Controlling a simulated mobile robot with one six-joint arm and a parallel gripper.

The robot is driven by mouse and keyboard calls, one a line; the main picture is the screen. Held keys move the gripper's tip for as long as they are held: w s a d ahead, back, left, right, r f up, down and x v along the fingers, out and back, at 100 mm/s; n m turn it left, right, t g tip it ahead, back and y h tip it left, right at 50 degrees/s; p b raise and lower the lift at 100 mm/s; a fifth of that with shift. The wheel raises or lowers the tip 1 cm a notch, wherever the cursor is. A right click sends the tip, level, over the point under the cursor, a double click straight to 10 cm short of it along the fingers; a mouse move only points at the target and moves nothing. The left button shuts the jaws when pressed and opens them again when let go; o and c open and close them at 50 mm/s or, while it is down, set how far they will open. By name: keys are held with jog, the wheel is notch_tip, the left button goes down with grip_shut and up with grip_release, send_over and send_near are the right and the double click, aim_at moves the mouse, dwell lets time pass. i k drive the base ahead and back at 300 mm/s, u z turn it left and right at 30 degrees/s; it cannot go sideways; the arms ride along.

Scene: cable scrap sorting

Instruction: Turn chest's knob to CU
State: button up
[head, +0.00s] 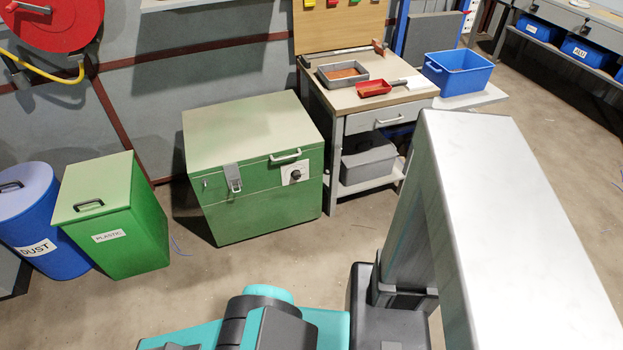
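The green chest (245,155) stands on the floor in the middle of the head view, with its lid shut. Its front carries a grey latch (233,178), a light handle (285,156) and a black knob (295,175) on a white plate. The knob is at the front's right side. The marks on the plate are too small to read, so I cannot tell where the knob points. My arm fills the lower right of the view. My gripper is not in view.
A green PLASTIC bin (112,222) and a blue DUST bin (40,225) stand left of the chest. A workbench (345,115) with a grey tray (342,77) and red scoop (376,87) stands at its right. A blue crate (457,75) is farther right. Floor before the chest is clear.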

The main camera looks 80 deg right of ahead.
aim_at(296, 174)
jog(key=z, duration=1.05)
jog(key=i, duration=0.6)
jog(key=u, duration=0.05)
jog(key=k, duration=0.6)
jog(key=u, duration=0.1)
